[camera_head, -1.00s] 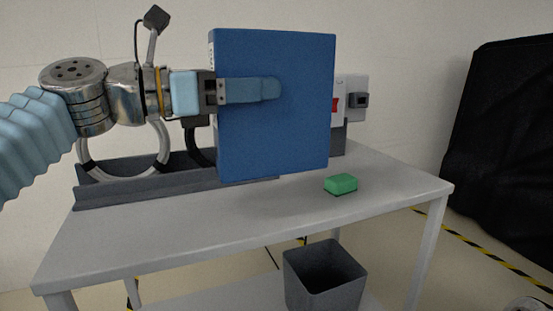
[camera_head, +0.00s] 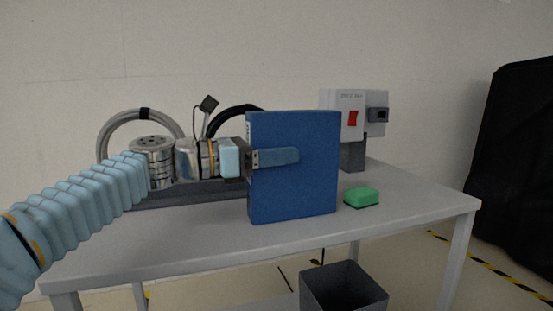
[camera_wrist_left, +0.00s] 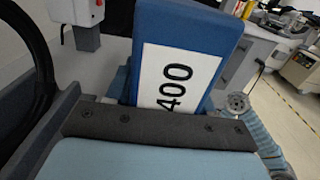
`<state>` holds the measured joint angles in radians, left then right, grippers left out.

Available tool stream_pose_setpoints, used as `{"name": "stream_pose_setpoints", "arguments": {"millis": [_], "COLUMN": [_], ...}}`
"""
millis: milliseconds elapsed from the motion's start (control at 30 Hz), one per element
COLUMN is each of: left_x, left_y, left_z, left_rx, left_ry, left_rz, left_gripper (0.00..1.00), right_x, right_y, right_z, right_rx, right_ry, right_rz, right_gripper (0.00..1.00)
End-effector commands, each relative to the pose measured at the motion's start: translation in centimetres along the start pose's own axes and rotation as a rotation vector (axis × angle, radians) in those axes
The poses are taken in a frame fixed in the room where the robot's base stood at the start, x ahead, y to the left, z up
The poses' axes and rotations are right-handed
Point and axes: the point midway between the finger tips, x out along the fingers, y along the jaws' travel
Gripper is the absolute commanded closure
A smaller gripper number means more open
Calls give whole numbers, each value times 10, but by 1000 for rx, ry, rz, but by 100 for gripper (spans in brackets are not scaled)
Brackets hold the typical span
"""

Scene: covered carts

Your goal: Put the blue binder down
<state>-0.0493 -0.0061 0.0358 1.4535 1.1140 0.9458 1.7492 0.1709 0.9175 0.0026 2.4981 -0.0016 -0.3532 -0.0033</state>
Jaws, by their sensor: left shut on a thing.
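The blue binder (camera_head: 297,195) stands upright in the head view, its broad side facing me, at the middle of the grey table (camera_head: 400,205). Its lower edge looks at or just above the tabletop; I cannot tell whether it touches. My left gripper (camera_head: 276,157) comes in from the left and is shut on the binder, one finger lying across the near face. In the left wrist view the binder's spine (camera_wrist_left: 180,75) shows a white label reading 400, just past the gripper.
A green block (camera_head: 361,196) lies right of the binder. A grey box with a red switch (camera_head: 352,118) stands behind it. A dark tray (camera_head: 190,193) runs along the back left, with hoops behind. A grey bin (camera_head: 343,288) is below the front edge. The front tabletop is clear.

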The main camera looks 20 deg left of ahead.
Motion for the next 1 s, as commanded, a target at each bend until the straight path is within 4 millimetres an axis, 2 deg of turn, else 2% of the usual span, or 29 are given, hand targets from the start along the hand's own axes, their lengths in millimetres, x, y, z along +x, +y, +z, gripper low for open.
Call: {"name": "stream_pose_setpoints", "arguments": {"millis": [267,300,433,467,767,867,1000], "left_x": [0,0,0,0,0,-10,-39], "left_y": [-1,0,0,0,0,0,0], "left_z": [0,-1,-1,-1,3,2,2], "left_rx": [1,0,0,0,1,1,0], "left_ry": [-3,0,1,1,1,1,1], "left_rz": [0,0,0,0,0,1,3], "left_gripper": [100,45,25,22,22,22,22], "right_x": [0,0,0,0,-2,-2,-2], "right_y": [0,0,0,0,-1,-1,-1], "right_z": [0,0,0,0,0,0,0], "right_rx": [0,0,0,0,0,0,0], "right_ry": [0,0,0,0,0,0,0], "right_rz": [-1,-1,-1,-1,0,0,0], "right_gripper": [23,23,23,23,23,23,23]}}
